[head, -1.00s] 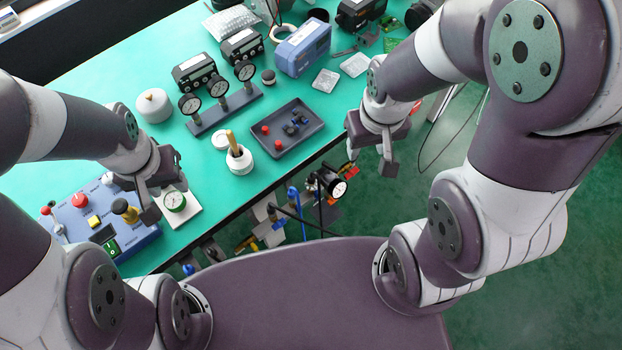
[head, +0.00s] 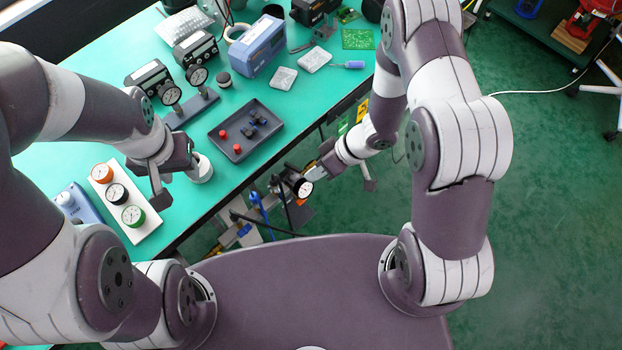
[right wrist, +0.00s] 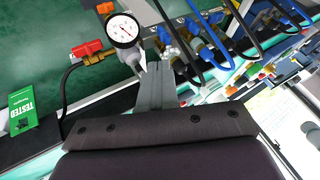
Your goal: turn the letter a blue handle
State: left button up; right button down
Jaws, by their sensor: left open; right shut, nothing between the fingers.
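Several blue handles show on the pipework in the right wrist view (right wrist: 208,45). No letter on them can be read. In the head view, blue handles (head: 258,201) show small below the table's front edge, left of the round pressure gauge (head: 304,188). My right gripper (head: 312,168) is shut and empty, close to the gauge. In the right wrist view its fingers (right wrist: 156,88) are together, just below the gauge (right wrist: 122,31) and left of the blue handles. I cannot tell whether they touch anything. My left gripper (head: 178,186) is open and empty over the table's front edge.
A red handle (right wrist: 87,49) sits left of the gauge, and a green tag (right wrist: 22,110) hangs further left. Dark hoses cross near the blue handles. The green table (head: 300,115) holds a dark tray (head: 238,150) and a panel with three dials (head: 103,199).

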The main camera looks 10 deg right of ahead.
aim_at(282, 197)
jog(key=x, duration=0.9)
jog(key=shift+w+f+b, duration=0.2)
jog(key=shift+f+b, duration=0.1)
jog(key=shift+b, duration=0.15)
